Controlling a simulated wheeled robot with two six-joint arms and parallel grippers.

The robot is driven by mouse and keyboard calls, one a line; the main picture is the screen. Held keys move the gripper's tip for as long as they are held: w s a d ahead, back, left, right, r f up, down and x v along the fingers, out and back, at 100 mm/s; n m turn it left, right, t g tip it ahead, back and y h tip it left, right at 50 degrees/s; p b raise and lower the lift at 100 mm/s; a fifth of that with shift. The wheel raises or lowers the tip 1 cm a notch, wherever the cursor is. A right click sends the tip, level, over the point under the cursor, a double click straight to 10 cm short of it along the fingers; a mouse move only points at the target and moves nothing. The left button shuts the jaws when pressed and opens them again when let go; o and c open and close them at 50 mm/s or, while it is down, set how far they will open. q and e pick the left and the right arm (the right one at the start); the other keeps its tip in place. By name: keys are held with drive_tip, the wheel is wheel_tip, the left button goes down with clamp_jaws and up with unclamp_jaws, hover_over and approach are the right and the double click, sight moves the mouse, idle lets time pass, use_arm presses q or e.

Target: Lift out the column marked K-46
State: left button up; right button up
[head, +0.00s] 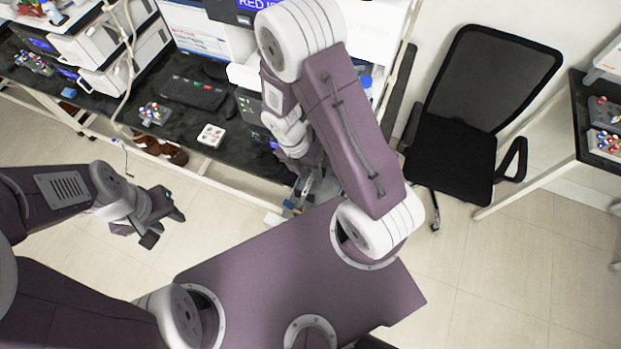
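No label reading K-46 is legible in the head view, so I cannot tell which column is meant. A stack of white and grey instrument modules (118,48) stands at the back left of the bench. Another stack (250,106) at the bench's middle is largely hidden behind my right arm.
A black office chair (455,150) stands right of the bench. Another bench is at the far right. Floor at lower right is clear.

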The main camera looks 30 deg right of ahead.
clamp_jaws()
idle(1.4)
